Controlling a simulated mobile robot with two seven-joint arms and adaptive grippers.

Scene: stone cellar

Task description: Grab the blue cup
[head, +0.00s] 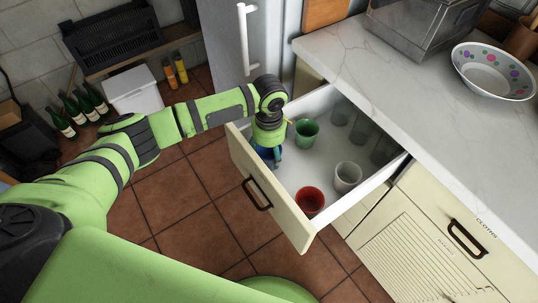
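The blue cup (266,156) is in the open drawer (265,187), in its corner near the front panel. It is mostly hidden under my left gripper (272,147), which points down over it. The gripper's fingers are small and partly hidden at the cup, so I cannot tell whether they are open or closed around it. My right gripper is not in view.
The drawer also holds a green cup (306,133) close to my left wrist, a red cup (310,201), a white cup (348,177) and several glasses (361,131). The marble counter (420,93) overhangs the drawer's back. A fridge (226,40) stands behind.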

